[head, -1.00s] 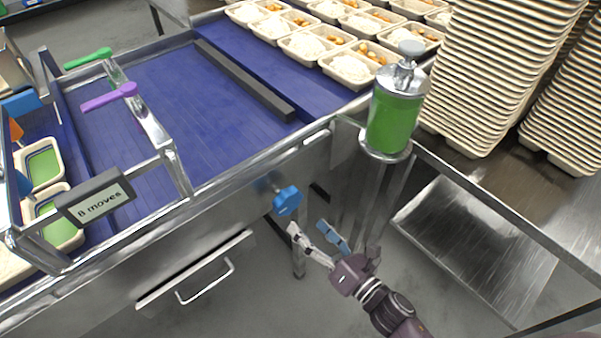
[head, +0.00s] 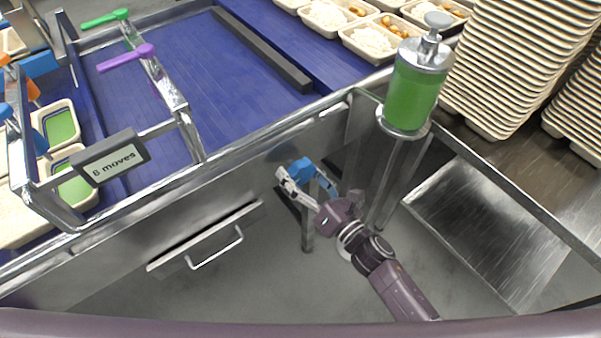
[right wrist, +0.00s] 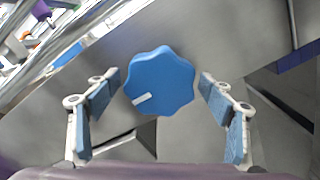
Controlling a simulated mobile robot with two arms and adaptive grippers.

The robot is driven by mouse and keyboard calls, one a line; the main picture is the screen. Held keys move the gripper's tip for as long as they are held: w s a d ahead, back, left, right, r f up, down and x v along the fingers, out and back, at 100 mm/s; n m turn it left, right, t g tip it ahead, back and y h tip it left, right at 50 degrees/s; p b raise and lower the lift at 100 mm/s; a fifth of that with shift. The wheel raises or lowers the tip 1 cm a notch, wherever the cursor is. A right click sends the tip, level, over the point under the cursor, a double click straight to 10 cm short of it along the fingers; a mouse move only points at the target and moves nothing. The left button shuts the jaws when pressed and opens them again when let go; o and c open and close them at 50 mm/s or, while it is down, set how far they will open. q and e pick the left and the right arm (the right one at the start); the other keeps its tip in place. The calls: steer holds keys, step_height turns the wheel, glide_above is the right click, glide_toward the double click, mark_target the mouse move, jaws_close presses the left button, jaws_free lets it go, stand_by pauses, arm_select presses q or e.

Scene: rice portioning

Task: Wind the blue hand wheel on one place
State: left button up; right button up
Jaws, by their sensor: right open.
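The blue hand wheel (head: 301,167) is on the steel front side of the conveyor, partly hidden behind my right gripper in the head view. In the right wrist view the wheel (right wrist: 160,81) is lobed, with a white mark (right wrist: 142,99) pointing to the lower left. My right gripper (head: 306,184) is open. Its blue-padded fingers (right wrist: 158,98) stand to the left and right of the wheel, with gaps on both sides. My left gripper is not in view.
A sign reading "8 moves" (head: 110,158) sits on the rail. A drawer handle (head: 215,249) is left of the wheel. A green dispenser (head: 412,95) stands on the right, near stacked trays (head: 510,60).

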steer(key=c, duration=1.2)
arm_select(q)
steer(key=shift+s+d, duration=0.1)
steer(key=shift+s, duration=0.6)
